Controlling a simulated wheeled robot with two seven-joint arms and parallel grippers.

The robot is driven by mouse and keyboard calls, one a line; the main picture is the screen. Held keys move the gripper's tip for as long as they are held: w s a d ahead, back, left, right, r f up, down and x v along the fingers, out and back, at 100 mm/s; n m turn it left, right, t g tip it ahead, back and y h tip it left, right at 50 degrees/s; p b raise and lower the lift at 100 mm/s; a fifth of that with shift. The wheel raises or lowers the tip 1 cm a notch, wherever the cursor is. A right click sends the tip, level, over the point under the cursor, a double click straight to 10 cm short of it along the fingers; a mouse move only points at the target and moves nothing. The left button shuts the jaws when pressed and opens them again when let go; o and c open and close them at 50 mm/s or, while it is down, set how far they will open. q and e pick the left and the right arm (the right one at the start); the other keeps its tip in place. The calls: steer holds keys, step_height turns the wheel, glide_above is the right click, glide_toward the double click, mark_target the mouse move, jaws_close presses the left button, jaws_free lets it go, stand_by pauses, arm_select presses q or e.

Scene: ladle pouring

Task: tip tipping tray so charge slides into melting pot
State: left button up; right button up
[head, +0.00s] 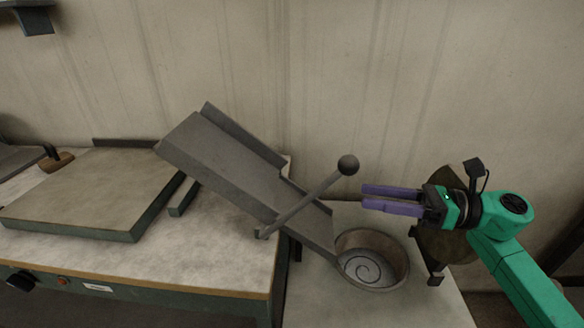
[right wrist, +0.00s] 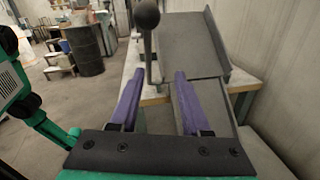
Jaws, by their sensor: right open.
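The grey tipping tray (head: 225,160) is tilted, its high end at upper left and its low end at the melting pot (head: 398,257). The tray's visible surface looks bare; I cannot make out a charge on it. The round pot shows a spiral on its grey inside. A lever with a dark ball knob (head: 348,165) rises from the tray's side. My right gripper (head: 364,198) is open and empty, right of the knob and above the pot. In the right wrist view the knob (right wrist: 146,14) is beyond the fingers.
A bench (head: 225,258) with a flat plate (head: 95,190) on it stands left of the pot. The wall is close behind. A dark upright piece (head: 440,245) stands right of the pot, partly behind my right gripper. A barrel (right wrist: 84,50) stands on the floor farther off.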

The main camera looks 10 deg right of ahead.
mark_target(318, 189)
steer(key=p+x, duration=0.1)
steer(key=x, duration=0.2)
steer(key=s+r+p+x, duration=0.1)
steer(key=p+x, duration=0.1)
steer(key=x, duration=0.2)
steer(key=p+x, duration=0.1)
steer(key=x, duration=0.2)
steer(key=shift+s+a+r, duration=0.2)
steer(key=shift+s+a, duration=0.1)
steer(key=shift+a, duration=0.35)
steer(key=p+x, duration=0.1)
steer(key=x, duration=0.1)
steer(key=shift+a+f, duration=0.1)
steer(key=shift+a, duration=0.25)
steer(key=shift+w+a+f, duration=0.1)
steer(key=shift+a, duration=0.15)
steer(key=shift+f, duration=0.1)
steer(key=shift+c, duration=0.7)
arm_select(q)
steer(key=s+r, duration=0.3)
steer(key=r, duration=0.2)
steer(key=shift+r, duration=0.15)
arm_select(e)
jaws_close()
arm_select(q)
steer(key=shift+a, duration=0.1)
